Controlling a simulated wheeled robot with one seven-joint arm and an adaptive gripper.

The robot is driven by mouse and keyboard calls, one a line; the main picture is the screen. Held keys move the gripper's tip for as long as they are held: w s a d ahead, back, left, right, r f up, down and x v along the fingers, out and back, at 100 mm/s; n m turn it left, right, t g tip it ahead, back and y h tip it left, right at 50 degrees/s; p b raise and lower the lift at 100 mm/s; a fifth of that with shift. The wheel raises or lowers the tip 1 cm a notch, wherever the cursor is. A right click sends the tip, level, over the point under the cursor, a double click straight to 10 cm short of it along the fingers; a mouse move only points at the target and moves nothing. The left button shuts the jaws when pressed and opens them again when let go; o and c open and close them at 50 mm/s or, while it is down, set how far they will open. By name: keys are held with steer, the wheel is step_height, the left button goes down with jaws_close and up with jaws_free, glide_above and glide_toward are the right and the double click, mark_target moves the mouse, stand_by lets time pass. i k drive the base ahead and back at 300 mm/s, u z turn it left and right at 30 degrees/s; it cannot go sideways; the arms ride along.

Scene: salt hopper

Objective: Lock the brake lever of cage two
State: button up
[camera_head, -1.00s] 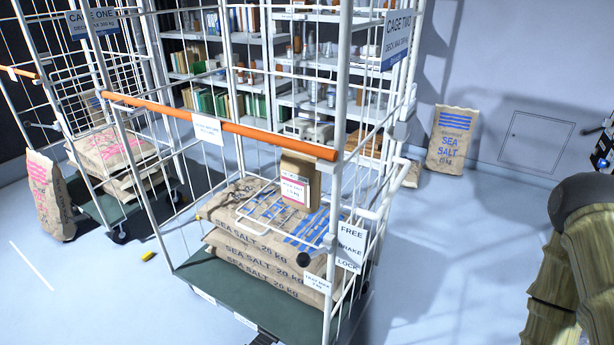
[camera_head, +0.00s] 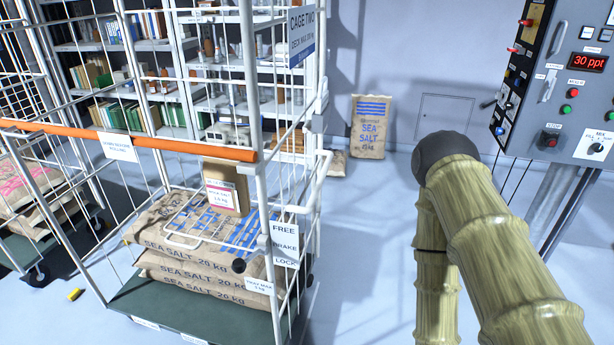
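Cage two is a white wire roll cage (camera_head: 250,80) with an orange bar across its front, at left centre. Its name sign (camera_head: 301,36) hangs at the upper right. A white plate (camera_head: 285,244) reading FREE, BRAKE, LOCK from top to bottom is on the near right post. A black knob (camera_head: 239,266) just left of this plate looks like the brake lever's end, below the middle of the plate. I cannot tell the lever's exact setting. My gripper is out of view; only my tan, ribbed arm shows at lower right, apart from the cage.
Sea salt sacks (camera_head: 190,262) lie stacked on the cage's green deck (camera_head: 140,300). Another cage stands at far left. A control panel (camera_head: 565,80) reading 30 ppt is at right. A salt sack (camera_head: 369,127) leans on the back wall. Floor right of the cage is clear.

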mark_target(239, 266)
steer(key=z, duration=1.3)
steer(key=k, duration=0.5)
steer(key=u, duration=1.4)
